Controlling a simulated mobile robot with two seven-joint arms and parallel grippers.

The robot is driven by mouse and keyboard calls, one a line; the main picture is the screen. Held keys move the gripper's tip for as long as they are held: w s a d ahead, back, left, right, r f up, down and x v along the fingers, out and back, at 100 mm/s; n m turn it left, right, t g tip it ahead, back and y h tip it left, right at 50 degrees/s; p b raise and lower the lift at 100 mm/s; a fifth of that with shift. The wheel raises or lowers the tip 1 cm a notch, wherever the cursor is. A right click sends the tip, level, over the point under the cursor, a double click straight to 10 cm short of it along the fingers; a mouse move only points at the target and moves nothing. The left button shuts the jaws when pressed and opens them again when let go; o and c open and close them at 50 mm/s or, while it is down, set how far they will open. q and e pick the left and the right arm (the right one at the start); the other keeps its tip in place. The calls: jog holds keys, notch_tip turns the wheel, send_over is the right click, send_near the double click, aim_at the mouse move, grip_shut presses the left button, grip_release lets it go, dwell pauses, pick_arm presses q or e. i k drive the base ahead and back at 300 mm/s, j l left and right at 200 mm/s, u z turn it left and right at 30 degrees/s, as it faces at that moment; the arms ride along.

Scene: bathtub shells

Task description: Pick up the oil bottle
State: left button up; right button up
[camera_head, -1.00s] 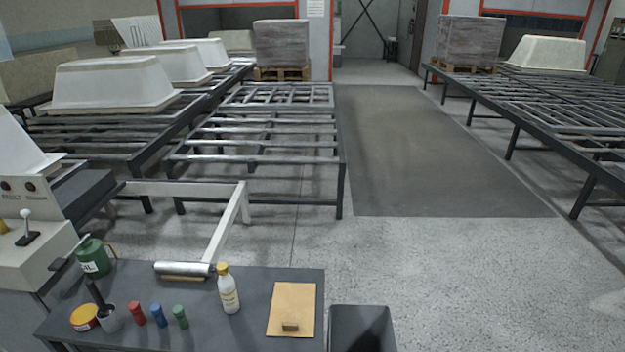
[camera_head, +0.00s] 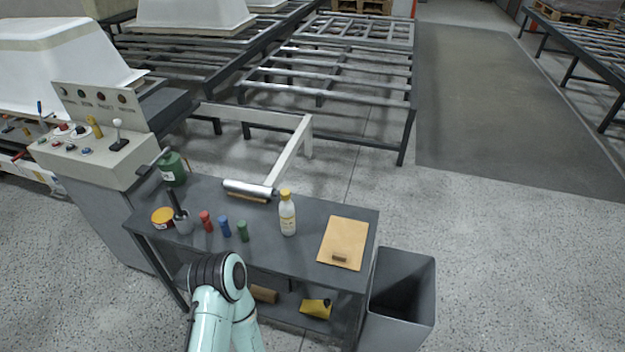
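A green can-like bottle (camera_head: 172,170) with a white label, a dark top and a handle stands at the back left of the grey workbench (camera_head: 300,220). A clear or whitish bottle (camera_head: 287,215) with a yellow cap and a label stands upright near the bench's middle. I cannot read either label well enough to tell which one is the oil bottle. A pale teal section of my own arm rises at the bottom, in front of the bench. Neither gripper shows.
The bench also holds a metal roller (camera_head: 249,190), small red (camera_head: 205,221), blue (camera_head: 224,226) and green (camera_head: 242,231) cylinders, a dark-handled cup (camera_head: 182,221), an orange tin (camera_head: 162,217) and a clipboard (camera_head: 343,240). A grey bin (camera_head: 402,300) stands right. A control console (camera_head: 95,145) stands left.

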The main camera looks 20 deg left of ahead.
aim_at(286, 208)
jog(key=k+j+u, duration=0.15)
jog(key=u, duration=0.3)
jog(key=j+u, duration=0.45)
jog(key=k+l, duration=0.05)
jog(key=l, duration=0.05)
